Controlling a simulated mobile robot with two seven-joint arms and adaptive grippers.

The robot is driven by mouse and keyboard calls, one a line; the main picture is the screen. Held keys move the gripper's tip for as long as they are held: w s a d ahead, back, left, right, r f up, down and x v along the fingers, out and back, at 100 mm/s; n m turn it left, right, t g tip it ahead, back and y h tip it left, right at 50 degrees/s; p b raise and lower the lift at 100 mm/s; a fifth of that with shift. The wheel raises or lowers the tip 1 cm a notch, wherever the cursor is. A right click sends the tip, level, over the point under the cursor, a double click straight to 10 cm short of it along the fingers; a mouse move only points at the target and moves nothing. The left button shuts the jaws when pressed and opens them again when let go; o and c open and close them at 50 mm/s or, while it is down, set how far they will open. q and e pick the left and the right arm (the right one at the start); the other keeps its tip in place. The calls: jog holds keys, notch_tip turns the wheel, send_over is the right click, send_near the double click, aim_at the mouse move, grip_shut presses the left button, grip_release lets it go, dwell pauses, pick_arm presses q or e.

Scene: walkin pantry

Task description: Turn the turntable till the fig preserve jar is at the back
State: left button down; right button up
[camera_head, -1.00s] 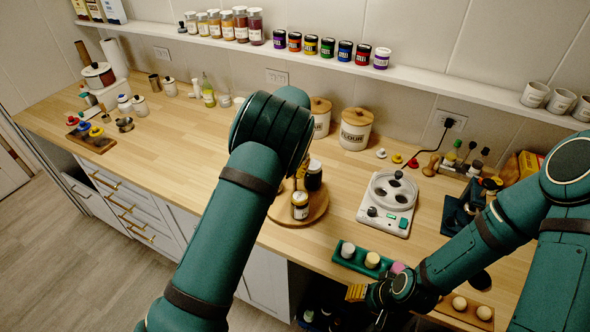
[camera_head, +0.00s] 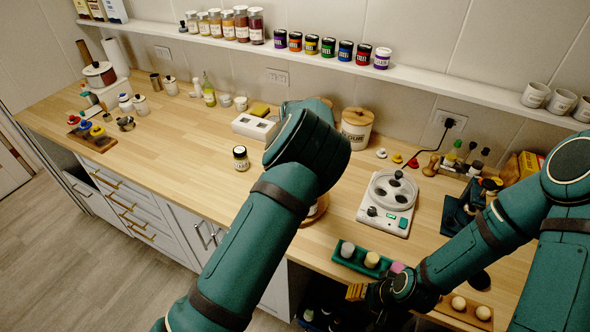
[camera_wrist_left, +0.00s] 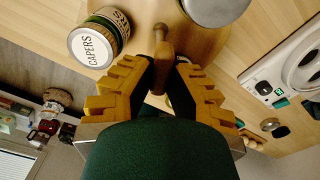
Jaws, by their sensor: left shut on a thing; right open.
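The round wooden turntable (camera_head: 318,212) is mostly hidden behind my left arm in the head view; only its right edge shows. In the left wrist view my left gripper (camera_wrist_left: 164,68) is shut on an upright wooden peg (camera_wrist_left: 163,45) on the turntable (camera_wrist_left: 152,14). A jar labelled CAPERS (camera_wrist_left: 92,46) stands left of the peg, and a grey round lid (camera_wrist_left: 214,8) is beyond it. I cannot identify the fig preserve jar in these views. My right gripper (camera_head: 356,292) is open near the counter's front edge, by the green tray.
A white appliance (camera_head: 372,223) is right of the turntable, with a green tray (camera_head: 342,261) in front. A flour canister (camera_head: 357,130) stands behind. The left-centre counter is clear.

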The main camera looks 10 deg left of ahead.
pick_arm(q)
jog(key=shift+s+f, duration=0.1)
jog(key=shift+f, duration=0.05)
dwell(0.4)
jog(key=c, duration=0.9)
grip_release()
jog(key=shift+c, duration=0.2)
notch_tip(320, 180, up, 12)
